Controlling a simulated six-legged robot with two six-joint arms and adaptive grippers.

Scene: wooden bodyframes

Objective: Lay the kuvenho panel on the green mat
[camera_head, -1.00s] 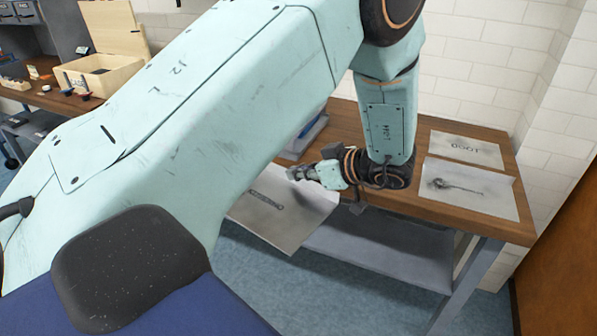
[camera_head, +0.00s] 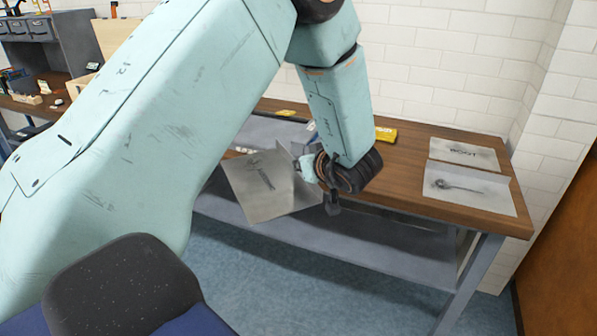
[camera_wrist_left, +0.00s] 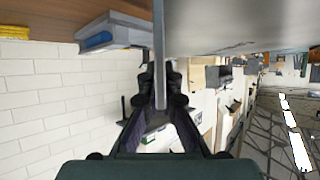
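My left gripper (camera_head: 308,168) is shut on the edge of a grey panel (camera_head: 240,190) with a dark drawing on it. The panel hangs tilted at the front edge of the wooden table, and I cannot read any name on it. In the left wrist view the fingers (camera_wrist_left: 160,88) close on the panel's thin edge (camera_wrist_left: 159,45). Two more panels lie flat on the table's right end: one with lettering (camera_head: 463,153) and one with a spoon-like drawing (camera_head: 470,190). I cannot tell which is the kuvenho panel. No green mat shows. My right gripper is not in view.
The wooden table (camera_head: 405,165) has a grey lower shelf (camera_head: 400,250). A yellow item (camera_head: 385,134) lies behind my left arm, which hides part of the tabletop. A second bench with small items (camera_head: 35,100) stands far left. A white brick wall is behind.

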